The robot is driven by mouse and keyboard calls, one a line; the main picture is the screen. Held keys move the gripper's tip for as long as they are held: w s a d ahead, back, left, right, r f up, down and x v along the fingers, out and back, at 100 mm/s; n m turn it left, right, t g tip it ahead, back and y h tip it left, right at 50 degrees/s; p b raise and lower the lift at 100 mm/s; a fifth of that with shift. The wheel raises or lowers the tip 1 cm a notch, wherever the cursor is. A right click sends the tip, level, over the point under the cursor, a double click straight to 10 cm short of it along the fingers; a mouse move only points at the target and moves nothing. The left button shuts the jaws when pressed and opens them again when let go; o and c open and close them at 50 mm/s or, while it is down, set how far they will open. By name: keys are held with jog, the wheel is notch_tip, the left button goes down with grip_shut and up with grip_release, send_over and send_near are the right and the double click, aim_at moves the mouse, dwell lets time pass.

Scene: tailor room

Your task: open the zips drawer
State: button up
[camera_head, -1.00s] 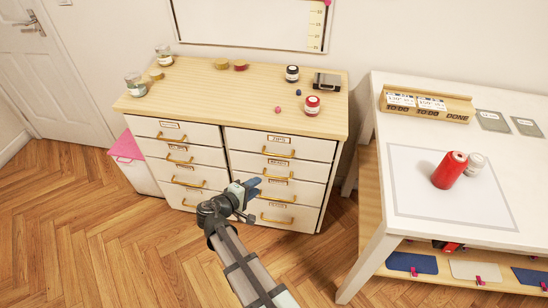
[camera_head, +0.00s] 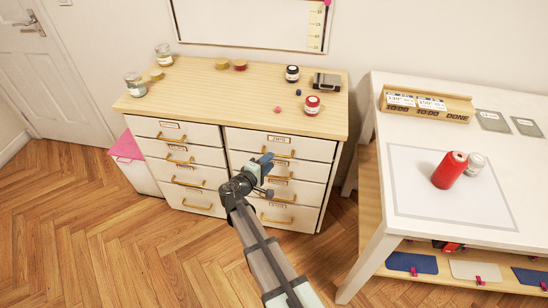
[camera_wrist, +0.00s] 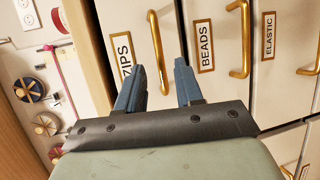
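The zips drawer (camera_head: 307,146) is the top drawer of the right column and looks shut. Its label (camera_wrist: 124,53) reads ZIPS in the wrist view. Its gold bar handle (camera_wrist: 153,32) lies beside the label and also shows in the head view (camera_head: 285,156). My gripper (camera_wrist: 160,66) is open and empty. In the wrist view its two blue fingers appear on either side of the zips handle's lower part. Whether they surround the bar in depth or touch it, I cannot tell. In the head view my gripper (camera_head: 265,160) is just left of the handle.
The beads drawer label (camera_wrist: 204,45) and its handle (camera_wrist: 241,40) are just below the zips drawer. Jars and small items stand on the wooden cabinet top (camera_head: 210,90). A white table (camera_head: 400,235) stands to the right, with floor between.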

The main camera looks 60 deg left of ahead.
jog(key=shift+x, duration=2.05)
jog(key=shift+c, duration=0.3)
grip_shut()
